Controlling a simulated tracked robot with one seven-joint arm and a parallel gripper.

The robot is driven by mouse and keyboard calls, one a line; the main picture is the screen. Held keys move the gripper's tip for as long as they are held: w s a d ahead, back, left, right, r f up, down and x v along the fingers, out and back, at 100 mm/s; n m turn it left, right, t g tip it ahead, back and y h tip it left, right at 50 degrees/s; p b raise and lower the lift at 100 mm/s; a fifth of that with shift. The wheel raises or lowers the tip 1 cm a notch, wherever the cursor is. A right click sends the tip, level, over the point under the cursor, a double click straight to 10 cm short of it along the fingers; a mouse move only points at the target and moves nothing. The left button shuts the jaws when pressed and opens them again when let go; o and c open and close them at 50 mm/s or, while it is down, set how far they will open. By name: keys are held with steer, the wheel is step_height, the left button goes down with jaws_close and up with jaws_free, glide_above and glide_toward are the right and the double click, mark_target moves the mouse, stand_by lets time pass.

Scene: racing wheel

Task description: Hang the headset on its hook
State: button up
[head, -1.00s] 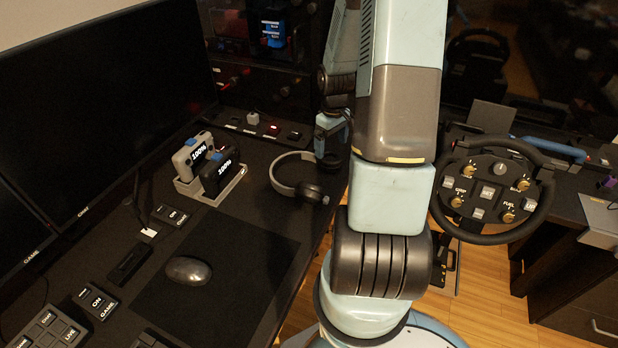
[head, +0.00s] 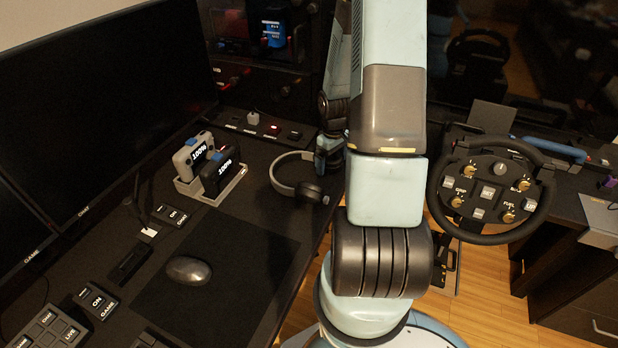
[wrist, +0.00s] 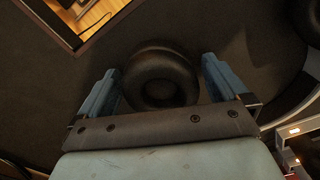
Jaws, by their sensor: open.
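The headset (head: 284,187) lies on the dark desk in the head view, a grey curved band with dark ear cups, near the desk's right edge. My gripper (head: 326,160) is at the headset's right side, partly hidden by my arm. In the wrist view my gripper (wrist: 161,88) is open, its two blue fingers on either side of a round dark ear cup (wrist: 160,78). Whether the fingers touch the cup I cannot tell. Part of the band (wrist: 292,108) curves at the right of that view. I cannot make out the hook in these frames.
A grey dock (head: 228,190) with two battery-like packs stands left of the headset. A mouse (head: 188,270) lies on the mat, and large monitors (head: 100,100) stand at the left. A racing wheel (head: 490,190) is to the right, across a gap showing wooden floor.

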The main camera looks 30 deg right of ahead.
steer(key=c, duration=1.2)
steer(key=shift+r, duration=0.15)
